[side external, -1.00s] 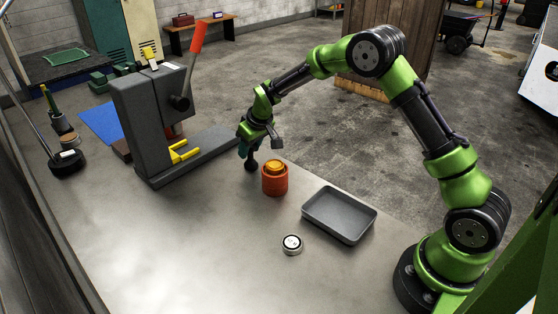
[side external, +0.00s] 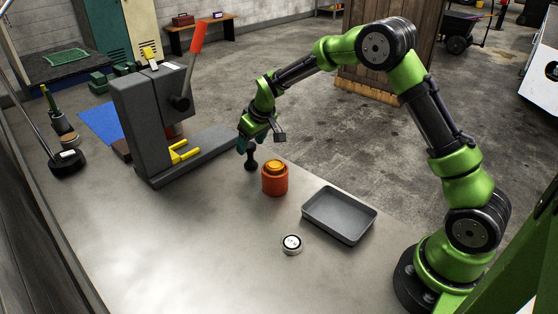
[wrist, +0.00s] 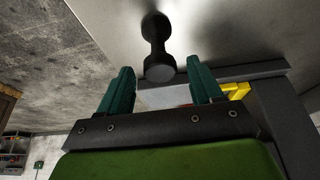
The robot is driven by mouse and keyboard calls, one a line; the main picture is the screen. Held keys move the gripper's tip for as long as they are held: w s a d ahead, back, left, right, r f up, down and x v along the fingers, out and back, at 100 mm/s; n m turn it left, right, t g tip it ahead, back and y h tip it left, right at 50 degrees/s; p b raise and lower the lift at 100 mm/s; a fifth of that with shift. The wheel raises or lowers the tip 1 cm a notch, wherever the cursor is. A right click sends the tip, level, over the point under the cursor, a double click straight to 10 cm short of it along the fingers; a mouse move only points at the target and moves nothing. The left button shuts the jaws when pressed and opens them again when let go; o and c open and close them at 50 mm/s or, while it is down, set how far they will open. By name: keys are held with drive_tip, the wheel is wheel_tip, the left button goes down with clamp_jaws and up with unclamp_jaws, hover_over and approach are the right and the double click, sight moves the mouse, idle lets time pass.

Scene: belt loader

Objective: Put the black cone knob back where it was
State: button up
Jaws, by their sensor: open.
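The black cone knob (side external: 251,161) stands on the grey table beside the orange cup and the grey press, with a wide foot, a narrow neck and a wider top. In the wrist view the knob (wrist: 156,40) lies just beyond the fingertips, its flat round end facing the camera. My gripper (side external: 245,146) is right at the knob's upper end; in the wrist view the teal fingers of my gripper (wrist: 159,72) are spread, with a clear gap on each side of that end. They do not appear to touch it.
An orange cup with a yellow top (side external: 274,180) stands close to the right of the knob. The grey press (side external: 150,125) with yellow prongs (side external: 184,152) is to the left. A grey tray (side external: 340,233) and a small white-topped disc (side external: 292,244) sit nearer. The table's front left is clear.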

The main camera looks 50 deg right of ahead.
drive_tip(key=s+a+r+m+t, duration=0.1)
drive_tip(key=s+r, duration=0.4)
drive_tip(key=r, duration=0.3)
drive_tip(key=s+a+r, duration=0.1)
drive_tip(key=s+r, duration=0.5)
drive_tip(key=r, duration=0.2)
drive_tip(key=s+a+r+m+t+y, duration=0.1)
drive_tip(key=s+a, duration=0.1)
drive_tip(key=s, duration=0.8)
drive_tip(key=s+a+m+y, duration=0.1)
drive_tip(key=s+a+m, duration=0.1)
drive_tip(key=s, duration=0.9)
drive_tip(key=shift+s+a+r+t, duration=0.15)
drive_tip(key=shift+s+r+t, duration=0.15)
drive_tip(key=shift+r+t, duration=0.1)
